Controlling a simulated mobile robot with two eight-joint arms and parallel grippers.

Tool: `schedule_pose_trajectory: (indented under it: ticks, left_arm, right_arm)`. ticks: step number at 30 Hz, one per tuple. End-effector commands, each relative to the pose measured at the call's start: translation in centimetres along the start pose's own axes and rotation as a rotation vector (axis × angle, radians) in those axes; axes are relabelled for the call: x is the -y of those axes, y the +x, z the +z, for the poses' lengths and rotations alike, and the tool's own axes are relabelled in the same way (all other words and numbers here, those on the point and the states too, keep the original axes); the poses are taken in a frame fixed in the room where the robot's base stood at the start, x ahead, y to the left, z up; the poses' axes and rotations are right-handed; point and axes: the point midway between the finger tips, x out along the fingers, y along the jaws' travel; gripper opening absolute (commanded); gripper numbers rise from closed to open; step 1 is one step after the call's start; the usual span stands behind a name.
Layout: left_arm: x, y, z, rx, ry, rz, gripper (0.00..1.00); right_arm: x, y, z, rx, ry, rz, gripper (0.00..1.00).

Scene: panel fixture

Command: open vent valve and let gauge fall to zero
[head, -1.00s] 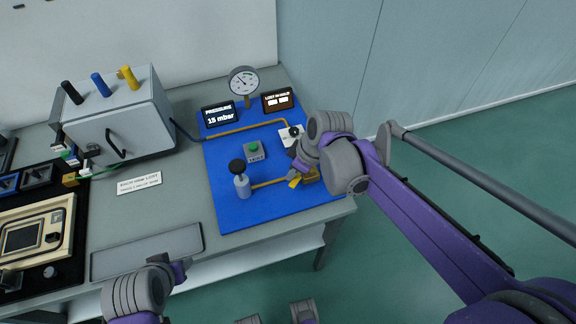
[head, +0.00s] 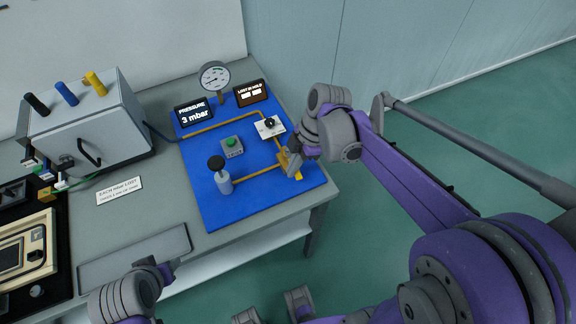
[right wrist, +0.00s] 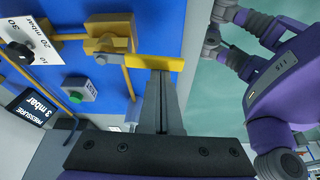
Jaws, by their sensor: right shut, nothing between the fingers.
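The vent valve has a brass body (right wrist: 108,36) and a yellow lever (right wrist: 155,62) that points right, past the blue panel's edge, in the right wrist view. In the head view the lever (head: 298,175) is partly hidden by my right gripper (head: 292,166). That gripper's fingers (right wrist: 161,90) are shut and empty, with their tips right at the lever; I cannot tell if they touch. The round gauge (head: 215,77) stands at the panel's back; its needle is too small to read surely. The pressure display (head: 194,115) reads 3 mbar. My left gripper (head: 165,270) is low at the left, its jaws unclear.
The blue panel (head: 205,190) also carries a green button (head: 232,146), a black-knobbed hand pump (head: 222,176), a black knob on a white scale plate (head: 270,126) and a hold display (head: 251,93). A grey box (head: 95,130) stands left. Free floor lies right of the table.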

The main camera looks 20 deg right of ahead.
Motion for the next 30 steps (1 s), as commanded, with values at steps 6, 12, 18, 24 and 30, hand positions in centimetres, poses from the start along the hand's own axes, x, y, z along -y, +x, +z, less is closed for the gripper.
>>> schedule_pose_trajectory:
  ticks: [6,12,18,24,30]
  left_arm:
    - [0.0,0.0,0.0,0.000,0.000,0.000,0.50]
    - [0.0,0.0,0.0,0.000,0.000,0.000,0.50]
    - [0.0,0.0,0.0,0.000,0.000,0.000,0.50]
    - [0.0,0.0,0.0,0.000,0.000,0.000,0.50]
    - [0.0,-0.2,-0.1,-0.001,0.000,0.000,0.50]
  right_arm:
    - [0.0,-0.1,0.4,0.001,0.001,0.001,0.00]
    - [0.1,-0.1,0.4,0.001,0.002,0.001,0.00]
    - [0.0,-0.1,0.4,0.001,0.002,0.001,0.00]
    - [0.0,0.0,0.1,0.001,0.002,0.001,0.00]
    - [-0.7,0.8,-2.2,0.000,0.001,0.001,0.00]
